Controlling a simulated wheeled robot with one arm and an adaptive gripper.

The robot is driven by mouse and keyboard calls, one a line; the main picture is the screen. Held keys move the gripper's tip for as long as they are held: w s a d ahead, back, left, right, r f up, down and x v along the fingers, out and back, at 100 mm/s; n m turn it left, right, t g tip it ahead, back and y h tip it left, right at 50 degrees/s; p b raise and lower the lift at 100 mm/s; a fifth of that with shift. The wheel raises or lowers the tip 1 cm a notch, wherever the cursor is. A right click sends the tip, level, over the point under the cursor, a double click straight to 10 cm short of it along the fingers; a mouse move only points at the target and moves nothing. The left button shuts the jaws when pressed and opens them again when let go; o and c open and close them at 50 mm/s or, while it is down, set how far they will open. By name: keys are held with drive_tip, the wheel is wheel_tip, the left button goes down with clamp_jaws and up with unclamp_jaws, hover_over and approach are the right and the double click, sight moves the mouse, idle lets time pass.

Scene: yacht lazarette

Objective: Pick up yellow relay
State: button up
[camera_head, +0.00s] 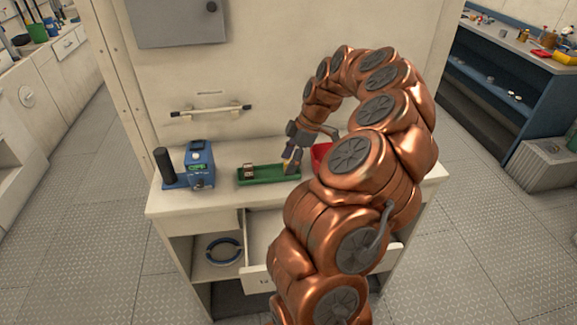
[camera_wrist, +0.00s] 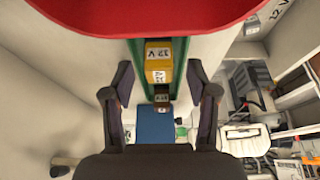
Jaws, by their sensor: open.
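The yellow relay (camera_wrist: 158,54) has white labels and sits in the narrow green tray (camera_head: 268,180) on the counter. The wrist view shows it between the tray's green walls (camera_wrist: 181,65). In the head view my gripper largely hides it. My gripper (camera_head: 291,164) points down over the right part of the tray. In the wrist view my gripper (camera_wrist: 160,66) is open, with one finger on each side of the tray and the relay between them in the picture. I cannot tell whether the fingers touch anything.
A brown relay (camera_head: 249,171) stands in the tray's left part. A red bin (camera_head: 320,154) is close right of my gripper, partly behind my arm. A blue device (camera_head: 200,164) stands left on the counter. An open drawer (camera_head: 262,279) juts out below. A bar handle (camera_head: 211,110) is on the wall.

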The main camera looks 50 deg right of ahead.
drive_tip(key=shift+c, duration=0.3)
drive_tip(key=c, duration=1)
drive_tip(key=shift+r, duration=0.15)
